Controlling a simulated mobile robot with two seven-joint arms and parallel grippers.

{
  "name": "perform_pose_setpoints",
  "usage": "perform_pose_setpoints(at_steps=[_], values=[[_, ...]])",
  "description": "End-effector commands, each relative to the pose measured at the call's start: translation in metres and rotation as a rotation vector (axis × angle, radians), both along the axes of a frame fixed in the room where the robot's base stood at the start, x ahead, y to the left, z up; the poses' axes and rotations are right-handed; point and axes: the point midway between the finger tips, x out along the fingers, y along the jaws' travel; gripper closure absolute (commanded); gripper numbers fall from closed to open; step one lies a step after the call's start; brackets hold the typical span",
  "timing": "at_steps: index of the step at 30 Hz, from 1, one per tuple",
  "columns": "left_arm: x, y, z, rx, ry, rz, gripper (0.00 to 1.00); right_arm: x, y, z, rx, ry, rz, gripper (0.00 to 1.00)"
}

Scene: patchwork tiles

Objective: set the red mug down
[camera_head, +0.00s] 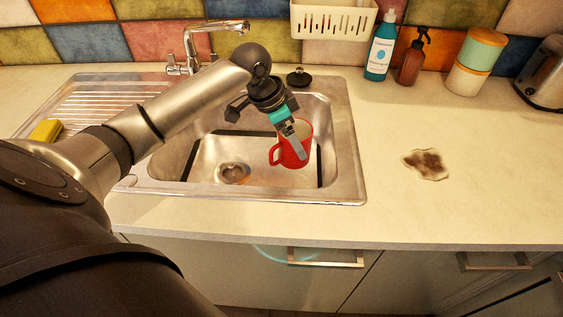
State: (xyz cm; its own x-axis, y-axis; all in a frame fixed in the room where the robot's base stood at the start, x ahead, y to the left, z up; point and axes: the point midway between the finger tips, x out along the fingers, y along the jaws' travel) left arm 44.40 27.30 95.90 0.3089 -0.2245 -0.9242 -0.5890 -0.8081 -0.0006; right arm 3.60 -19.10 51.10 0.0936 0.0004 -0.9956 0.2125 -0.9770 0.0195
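The red mug (291,154) is over the right part of the metal sink basin (205,158), upright or slightly tilted, with its handle to the left. My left gripper (298,138) comes down on it from above and is shut on its rim. One grey finger shows against the mug's outside; the other finger is hidden. I cannot clearly tell how far the mug's bottom is from the basin floor. My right gripper is not in view.
The faucet (190,48) stands behind the sink. A teal bottle (380,52), brown bottle (412,60), canister (474,62) and toaster (545,75) stand at the back.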

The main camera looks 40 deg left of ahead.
Motion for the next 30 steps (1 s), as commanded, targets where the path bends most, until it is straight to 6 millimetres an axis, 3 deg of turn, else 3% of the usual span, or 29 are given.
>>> perform_pose_setpoints(at_steps=[3, 9, 19, 25, 30], values=[[-0.001, -0.001, -0.037, -0.002, 0.002, 0.001, 0.85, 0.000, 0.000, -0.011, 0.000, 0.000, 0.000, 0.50], [0.000, 0.000, -0.084, -0.001, 0.000, 0.002, 0.85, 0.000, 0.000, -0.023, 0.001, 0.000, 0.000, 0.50], [0.000, 0.000, -0.113, 0.000, -0.003, 0.001, 0.85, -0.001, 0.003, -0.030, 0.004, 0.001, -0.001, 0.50], [0.000, -0.001, -0.144, -0.001, -0.001, 0.000, 0.85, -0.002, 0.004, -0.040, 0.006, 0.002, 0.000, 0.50], [0.001, 0.000, -0.147, 0.001, -0.003, 0.000, 0.85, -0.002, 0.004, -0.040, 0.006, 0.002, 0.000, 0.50]])
